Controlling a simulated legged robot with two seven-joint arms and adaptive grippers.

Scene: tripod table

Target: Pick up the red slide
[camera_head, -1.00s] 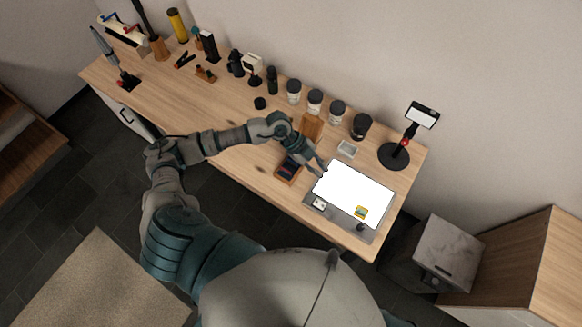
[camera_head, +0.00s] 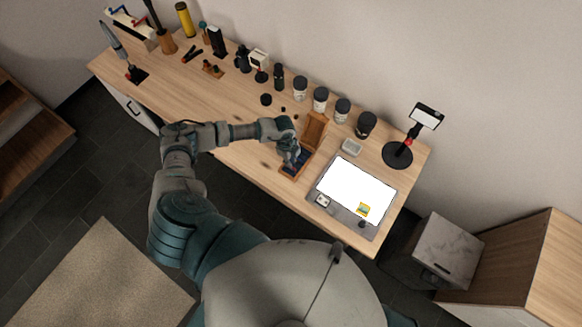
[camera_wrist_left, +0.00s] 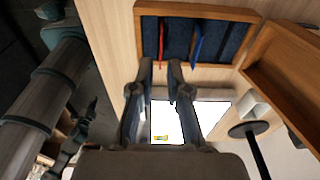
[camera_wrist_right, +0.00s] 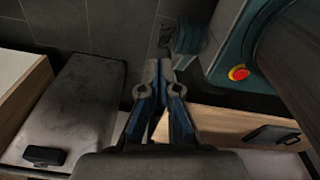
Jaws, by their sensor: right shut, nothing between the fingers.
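The red slide (camera_wrist_left: 162,40) stands on edge in an open wooden box (camera_wrist_left: 230,14) in the left wrist view, next to a blue slide (camera_wrist_left: 196,44). My left gripper (camera_wrist_left: 160,65) is open and empty, with its fingertips just short of the box and roughly in line with the red slide. In the head view the left gripper (camera_head: 292,160) is over the wooden box (camera_head: 285,174) and hides part of it; the slides are too small to make out there. My right gripper (camera_wrist_right: 158,66) is shut and empty, away from the table top.
The box's lid (camera_head: 315,130) stands open at its back. Several dark-lidded jars and a phone stand (camera_head: 398,154) line the back.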

